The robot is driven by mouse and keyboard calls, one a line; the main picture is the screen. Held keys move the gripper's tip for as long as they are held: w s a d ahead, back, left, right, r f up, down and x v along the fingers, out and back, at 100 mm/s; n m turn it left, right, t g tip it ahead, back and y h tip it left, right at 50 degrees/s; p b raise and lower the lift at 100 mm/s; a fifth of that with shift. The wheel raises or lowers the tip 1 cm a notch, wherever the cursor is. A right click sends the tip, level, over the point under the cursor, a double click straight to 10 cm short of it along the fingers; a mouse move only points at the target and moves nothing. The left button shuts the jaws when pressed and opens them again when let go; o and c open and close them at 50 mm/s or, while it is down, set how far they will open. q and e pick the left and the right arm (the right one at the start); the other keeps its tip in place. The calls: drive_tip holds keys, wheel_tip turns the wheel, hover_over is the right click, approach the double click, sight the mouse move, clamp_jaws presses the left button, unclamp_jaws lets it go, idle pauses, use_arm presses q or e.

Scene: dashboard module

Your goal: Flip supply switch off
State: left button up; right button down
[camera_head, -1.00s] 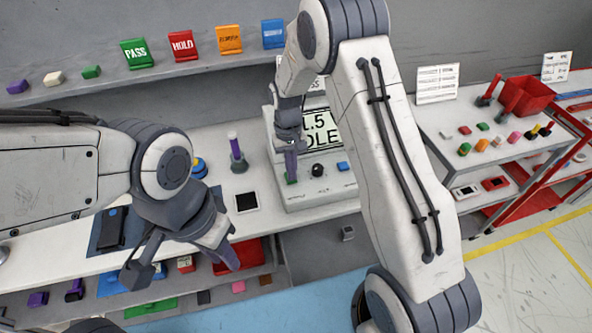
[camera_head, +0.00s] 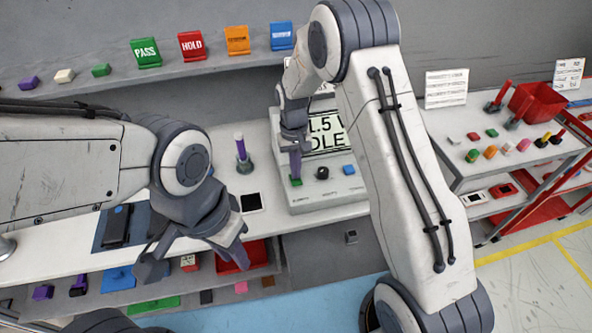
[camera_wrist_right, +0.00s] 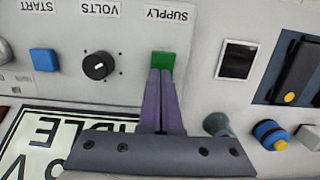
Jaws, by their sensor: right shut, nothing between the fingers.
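The supply switch is a small green rocker (camera_head: 296,182) on the sloped front of the grey power supply unit (camera_head: 330,196), at the left of its control row. In the right wrist view the green switch (camera_wrist_right: 162,60) lies under the upside-down SUPPLY label. My right gripper (camera_head: 295,172) is shut and empty, its purple fingers pointing down at the switch. In the right wrist view its fingertips (camera_wrist_right: 161,74) overlap the switch's near edge; I cannot tell whether they press it or which way it is tipped. My left gripper (camera_head: 195,266) is open and empty in front of the bench edge.
A black VOLTS knob (camera_head: 322,173) and a blue START button (camera_head: 348,169) sit right of the switch. The unit's display (camera_head: 327,135) reads IDLE.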

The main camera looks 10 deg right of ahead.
drive_tip(key=r+p, duration=0.2)
drive_tip(key=r, duration=0.1)
drive_tip(key=r+p, duration=0.1)
drive_tip(key=p, duration=0.1)
drive_tip(key=shift+w+r, duration=0.3)
drive_tip(key=shift+w, duration=0.05)
drive_tip(key=shift+w+r+b, duration=0.25)
drive_tip(key=shift+r+b, duration=0.15)
drive_tip(key=shift+b, duration=0.4)
wheel_tip(320, 180, up, 8)
drive_tip(key=w+b, duration=0.1)
drive_tip(key=shift+w+r+b, duration=0.15)
drive_tip(key=shift+r+b, duration=0.05)
drive_tip(key=shift+b, duration=0.2)
drive_tip(key=shift+a, duration=0.1)
